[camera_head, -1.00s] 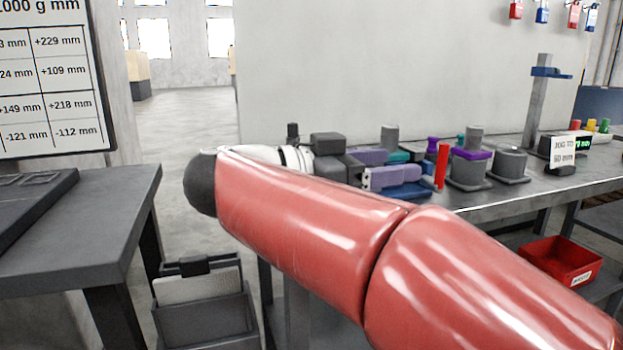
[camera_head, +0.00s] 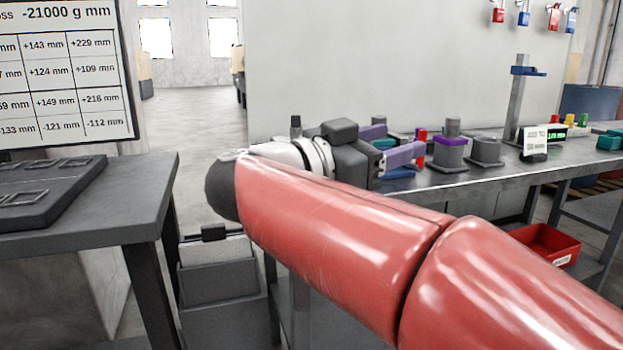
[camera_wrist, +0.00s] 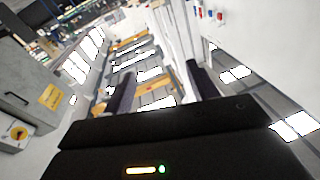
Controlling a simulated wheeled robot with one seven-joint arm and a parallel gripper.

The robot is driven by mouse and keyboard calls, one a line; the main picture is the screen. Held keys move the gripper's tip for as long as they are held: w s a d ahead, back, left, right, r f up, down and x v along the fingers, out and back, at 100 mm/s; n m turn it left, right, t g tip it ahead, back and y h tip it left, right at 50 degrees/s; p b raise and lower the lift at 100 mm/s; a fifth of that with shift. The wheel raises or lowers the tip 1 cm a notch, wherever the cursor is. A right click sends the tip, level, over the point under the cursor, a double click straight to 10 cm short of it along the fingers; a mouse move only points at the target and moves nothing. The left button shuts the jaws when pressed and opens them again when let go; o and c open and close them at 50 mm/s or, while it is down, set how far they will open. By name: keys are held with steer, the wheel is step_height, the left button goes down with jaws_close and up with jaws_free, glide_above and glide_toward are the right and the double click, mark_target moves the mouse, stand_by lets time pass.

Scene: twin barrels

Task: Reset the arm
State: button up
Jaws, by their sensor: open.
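My red arm crosses the head view from the lower right to the upper left, bent at a dark joint, with a white wrist beyond. My gripper (camera_head: 398,142) extends rightward from the wrist, in front of the far workbench (camera_head: 440,185). Its two purple-grey fingers are apart. In the wrist view, the dark fingers of my gripper (camera_wrist: 158,88) stand wide apart with nothing between them but distant floor and windows. Part of the bench behind the arm is hidden.
A grey table (camera_head: 130,205) with a dark tray (camera_head: 75,185) stands at left. A grey bin (camera_head: 222,280) is below the arm. The bench carries a purple-banded post (camera_head: 449,152), a grey cylinder (camera_head: 486,152) and a sign (camera_head: 536,140). A red bin (camera_head: 545,240) sits below. Open floor lies behind.

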steer(key=w+a+r+n+t+y, duration=0.2)
steer(key=w+r+n+t+y, duration=0.25)
steer(key=n+t+y, duration=0.6)
step_height(320, 180, down, 12)
steer(key=s+a+f+n+g+y, duration=0.1)
steer(key=s+a+n+g+y, duration=0.15)
steer(key=n+y, duration=0.55)
steer(key=s+d+f+m+g, duration=0.1)
steer(key=s+d+f+g, duration=0.2)
steer(key=s+f, duration=0.3)
steer(key=s+d+f+m+g+h, duration=0.1)
steer(key=s+d+f+m+g, duration=0.1)
steer(key=s+f, duration=0.4)
steer(key=s+d+f+m+g, duration=0.1)
steer(key=s+d+f+g, duration=0.3)
steer(key=f, duration=0.7)
steer(key=s+g, duration=0.2)
steer(key=shift+d+f+g, duration=0.25)
steer(key=shift+d+g, duration=0.05)
steer(key=shift+d, duration=0.05)
steer(key=shift+m, duration=0.25)
